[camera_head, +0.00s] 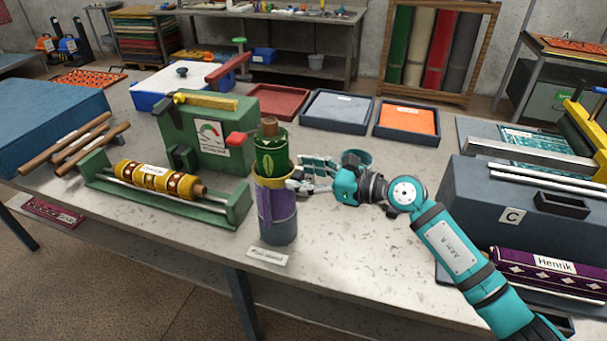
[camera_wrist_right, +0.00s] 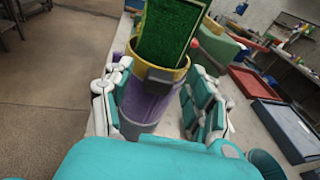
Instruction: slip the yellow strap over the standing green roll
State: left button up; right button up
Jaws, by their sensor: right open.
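The green roll (camera_head: 272,155) stands upright with a brown core at its top. Its lower part is inside a purple and grey cylindrical stand (camera_head: 277,215). A yellow band, which looks like the strap (camera_head: 268,182), circles the roll at the stand's rim. In the right wrist view the band (camera_wrist_right: 181,74) has a grey buckle on the near side, and the roll (camera_wrist_right: 165,40) rises through it. My right gripper (camera_head: 298,178) is open, just right of the stand. In the wrist view its fingers (camera_wrist_right: 155,95) flank the stand and band, with gaps beside them. My left gripper is not in view.
A green machine with a gauge (camera_head: 208,137) stands behind left of the roll. A yellow roll (camera_head: 155,178) lies in a green cradle at left. Grey (camera_head: 338,92) and orange (camera_head: 408,105) trays lie behind. A dark box marked C (camera_head: 480,200) stands at right.

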jog(key=v, duration=1.1)
notch_tip(320, 180, up, 4)
jog(key=s+m+t+y, duration=0.2)
jog(key=m+t, duration=0.3)
jog(key=m, duration=0.2)
jog(key=s+d+f+m+t+h, duration=0.1)
jog(key=d+f+m+t+h, duration=0.3)
jog(key=m+h, duration=0.65)
jog(key=d+f+m+t+h, duration=0.25)
jog(key=d+m+h, duration=0.3)
jog(key=m, duration=0.95)
jog(key=s+d+f+m+g+h, duration=0.2)
jog(key=s+d+f+m+g, duration=0.35)
jog(key=f+m, duration=0.35)
jog(key=s+a+f+m+g+y, duration=0.1)
jog(key=s+f+m+g, duration=0.2)
jog(key=s, duration=0.4)
jog(key=s+a+f+g, duration=0.2)
jog(key=s+f+g, duration=0.25)
jog(key=s, duration=0.25)
jog(key=s+a+f+m+g+y, duration=0.1)
jog(key=s+f+m+g, duration=0.1)
jog(key=s+f, duration=0.45)
notch_tip(320, 180, down, 24)
jog(key=s+g, duration=0.2)
jog(key=s+d+f, duration=0.2)
jog(key=s+f, duration=1.5)
jog(key=shift+d+g, duration=0.25)
jog(key=shift+g, duration=0.2)
